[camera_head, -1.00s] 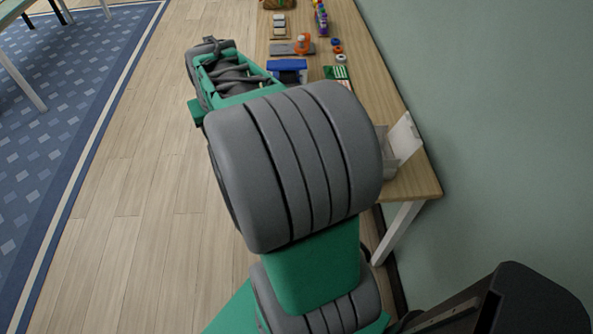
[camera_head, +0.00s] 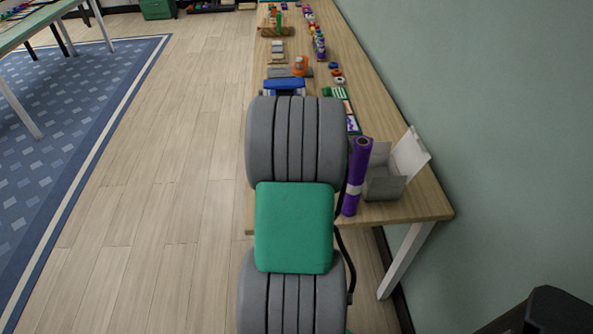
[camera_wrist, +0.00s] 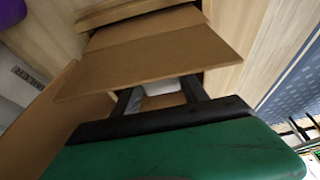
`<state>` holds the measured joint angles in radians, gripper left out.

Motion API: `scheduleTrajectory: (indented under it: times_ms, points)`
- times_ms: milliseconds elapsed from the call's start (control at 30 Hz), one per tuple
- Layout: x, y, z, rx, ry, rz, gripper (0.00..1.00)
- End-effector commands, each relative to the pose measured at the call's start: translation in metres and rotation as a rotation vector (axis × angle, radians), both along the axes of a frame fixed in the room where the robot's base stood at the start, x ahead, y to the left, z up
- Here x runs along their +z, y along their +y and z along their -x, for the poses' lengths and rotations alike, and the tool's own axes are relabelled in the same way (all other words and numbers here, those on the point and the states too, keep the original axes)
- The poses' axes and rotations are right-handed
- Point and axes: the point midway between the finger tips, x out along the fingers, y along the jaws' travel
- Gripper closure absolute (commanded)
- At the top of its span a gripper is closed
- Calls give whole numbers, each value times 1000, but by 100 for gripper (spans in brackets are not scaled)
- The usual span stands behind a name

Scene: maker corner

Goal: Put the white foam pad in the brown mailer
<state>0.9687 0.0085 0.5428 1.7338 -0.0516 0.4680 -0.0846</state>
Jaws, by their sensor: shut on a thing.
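In the wrist view my gripper (camera_wrist: 160,95) is shut on the white foam pad (camera_wrist: 163,87), a small pale piece showing between the two dark fingers. The brown mailer (camera_wrist: 150,58) is open cardboard with raised flaps. One wide flap spans just beyond the fingers and hides their tips. Brown cardboard also shows between the fingers and to their left. I cannot tell how deep the pad sits in the mailer. In the head view my own arm hides the gripper, pad and mailer.
In the head view a purple roll (camera_head: 355,178) stands beside a grey open box (camera_head: 385,184) with a raised white lid at the near end of the wooden table (camera_head: 425,207). A blue box (camera_head: 284,86) and an orange dispenser (camera_head: 301,66) lie farther back.

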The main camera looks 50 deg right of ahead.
Motion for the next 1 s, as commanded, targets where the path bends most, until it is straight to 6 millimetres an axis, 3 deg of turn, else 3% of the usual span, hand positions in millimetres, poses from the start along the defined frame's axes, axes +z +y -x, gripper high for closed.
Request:
scheduleTrajectory:
  times_ms: [500, 533, 633, 867, 1000]
  points:
    - [-16, 0, 0, 1, -1, 2, 92]
    - [-16, 0, 0, 1, -1, 2, 48]
    - [-16, 0, 0, 1, 0, 0, 40]
    - [-17, 1, 1, 1, 3, -3, 40]
    - [-4, 3, 2, 0, 2, -2, 40]
